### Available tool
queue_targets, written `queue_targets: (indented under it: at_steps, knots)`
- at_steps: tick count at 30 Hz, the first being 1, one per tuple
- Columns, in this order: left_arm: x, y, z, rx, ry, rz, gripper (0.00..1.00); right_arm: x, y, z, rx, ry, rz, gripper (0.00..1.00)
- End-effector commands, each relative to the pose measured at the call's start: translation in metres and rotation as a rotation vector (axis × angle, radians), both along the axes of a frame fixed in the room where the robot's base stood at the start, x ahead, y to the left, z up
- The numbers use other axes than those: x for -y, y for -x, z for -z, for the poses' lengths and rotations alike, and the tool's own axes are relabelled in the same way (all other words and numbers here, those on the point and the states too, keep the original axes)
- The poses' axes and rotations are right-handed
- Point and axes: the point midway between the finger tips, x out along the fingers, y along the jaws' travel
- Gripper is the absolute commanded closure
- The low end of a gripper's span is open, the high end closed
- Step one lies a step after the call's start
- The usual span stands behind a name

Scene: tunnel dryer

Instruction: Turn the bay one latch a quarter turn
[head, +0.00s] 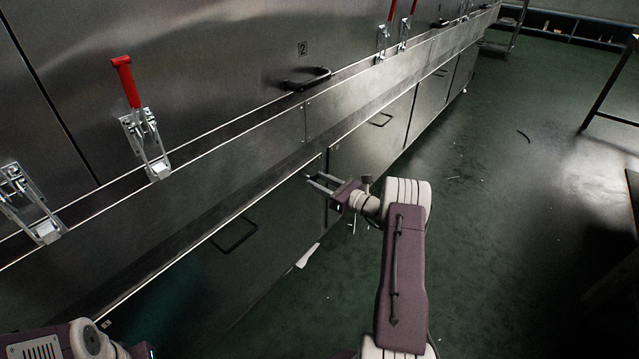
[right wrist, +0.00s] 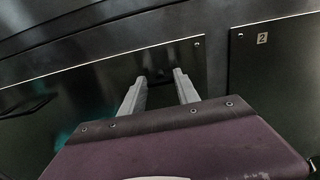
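The bay one lower panel (head: 205,262) is dark metal with a black pull handle (head: 235,235). In the right wrist view, a small dark shape, apparently the latch (right wrist: 157,75), is near the panel's upper right corner; its angle is too dark to tell. My right gripper (head: 314,178) is at that corner with its fingers apart. In the right wrist view, the gripper (right wrist: 160,85) has its fingertips on either side of the dark shape, with no clear contact. In the head view the gripper hides the latch. Part of my left arm shows at bottom left; its gripper is out of view.
A ledge (head: 240,140) runs above the lower panels. Red-handled toggle clamps (head: 145,140) and a black handle (head: 307,79) are above it. The panel marked 2 (right wrist: 280,85) is to the right.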

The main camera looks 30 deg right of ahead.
Motion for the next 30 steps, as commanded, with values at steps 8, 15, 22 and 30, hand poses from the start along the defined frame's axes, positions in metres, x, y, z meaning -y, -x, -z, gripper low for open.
queue_targets:
  at_steps: [8, 15, 22, 30]
  knots:
    - [0.0, 0.0, 0.0, 0.0, 0.0, 0.0, 1.0, 0.0, 0.0, 0.0, 0.002, 0.006, 0.0, 1.0]
    - [0.0, 0.0, 0.001, 0.0, 0.0, 0.0, 1.0, 0.0, 0.0, 0.001, 0.032, 0.079, 0.0, 1.0]
    - [0.0, 0.0, 0.004, 0.0, 0.0, 0.0, 1.0, -0.001, 0.001, 0.002, 0.1, 0.245, 0.0, 1.0]
    - [0.0, 0.0, 0.01, 0.0, 0.0, 0.0, 1.0, -0.002, 0.001, 0.003, 0.199, 0.484, 0.0, 1.0]
